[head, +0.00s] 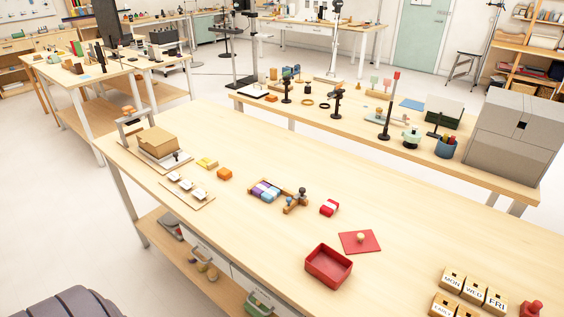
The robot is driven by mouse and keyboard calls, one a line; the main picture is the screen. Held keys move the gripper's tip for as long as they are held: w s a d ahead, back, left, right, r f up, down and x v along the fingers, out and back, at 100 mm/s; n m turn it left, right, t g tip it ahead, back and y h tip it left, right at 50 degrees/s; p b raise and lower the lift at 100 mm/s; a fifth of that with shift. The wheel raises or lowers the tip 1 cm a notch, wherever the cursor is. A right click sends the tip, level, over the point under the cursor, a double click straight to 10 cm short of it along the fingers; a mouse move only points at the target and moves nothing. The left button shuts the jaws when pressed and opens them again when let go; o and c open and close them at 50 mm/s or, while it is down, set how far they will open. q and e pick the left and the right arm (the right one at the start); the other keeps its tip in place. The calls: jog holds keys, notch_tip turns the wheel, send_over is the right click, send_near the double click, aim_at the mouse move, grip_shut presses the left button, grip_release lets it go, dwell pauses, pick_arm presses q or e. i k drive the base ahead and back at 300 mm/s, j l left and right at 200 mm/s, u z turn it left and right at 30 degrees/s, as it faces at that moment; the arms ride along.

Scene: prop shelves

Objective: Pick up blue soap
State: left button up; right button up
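Several small wrapped blocks in purple and blue tones with white bands lie side by side in a wooden tray (291,186) on the near table. One of them looks blue, the blue soap (274,192), but the blocks are too small to tell apart surely. A similar red block with a white band (329,208) lies alone on the table to the right of the tray. Neither of my grippers is in view.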

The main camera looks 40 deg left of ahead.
aim_at(271, 194)
jog(key=u, duration=1.25)
